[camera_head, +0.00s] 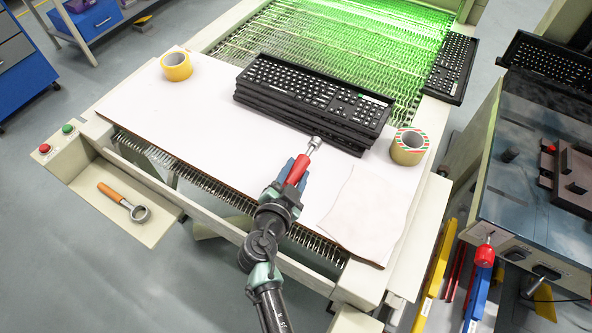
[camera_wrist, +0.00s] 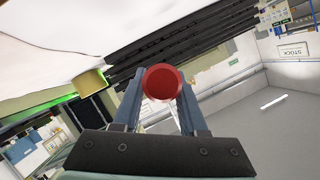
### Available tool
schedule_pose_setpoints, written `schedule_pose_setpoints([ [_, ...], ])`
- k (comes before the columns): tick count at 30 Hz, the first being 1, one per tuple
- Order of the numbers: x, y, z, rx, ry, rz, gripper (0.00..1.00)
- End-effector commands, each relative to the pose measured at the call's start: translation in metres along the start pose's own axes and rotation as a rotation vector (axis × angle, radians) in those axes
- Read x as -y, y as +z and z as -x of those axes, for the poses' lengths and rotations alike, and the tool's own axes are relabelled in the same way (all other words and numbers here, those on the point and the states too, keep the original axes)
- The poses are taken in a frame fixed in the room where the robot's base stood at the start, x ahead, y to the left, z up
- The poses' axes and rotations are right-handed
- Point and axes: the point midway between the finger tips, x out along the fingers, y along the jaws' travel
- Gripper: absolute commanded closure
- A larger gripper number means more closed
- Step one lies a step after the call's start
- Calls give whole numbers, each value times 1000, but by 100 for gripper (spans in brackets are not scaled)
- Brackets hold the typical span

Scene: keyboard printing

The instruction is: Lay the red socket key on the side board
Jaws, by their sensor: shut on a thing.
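The red socket key (camera_head: 303,164) has a red handle and a silver socket end. My gripper (camera_head: 293,172) is shut on its handle and holds it over the front part of the white work surface, in front of the keyboard stack. In the wrist view the round red end of the key (camera_wrist: 163,82) shows between the two fingers of my gripper (camera_wrist: 160,95). The cream side board (camera_head: 115,222) is at the front left, with a red and a green button at its back corner. An orange-handled tool with a metal ring (camera_head: 125,202) lies on it.
A stack of black keyboard frames (camera_head: 310,100) lies on the white sheet (camera_head: 190,115). A yellow tape roll (camera_head: 176,66) stands at the left, a striped tape roll (camera_head: 409,146) at the right. A loose paper sheet (camera_head: 365,212) lies front right. The side board has bare room around the tool.

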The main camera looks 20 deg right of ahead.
Motion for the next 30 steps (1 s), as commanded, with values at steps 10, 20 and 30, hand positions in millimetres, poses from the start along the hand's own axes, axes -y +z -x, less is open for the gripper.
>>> schedule_pose_setpoints([
  [10,-18,27,-12,-1,1,1,100],
  [20,-30,46,-19,-1,0,0,100],
  [30,-32,48,-20,-1,0,0,100],
])
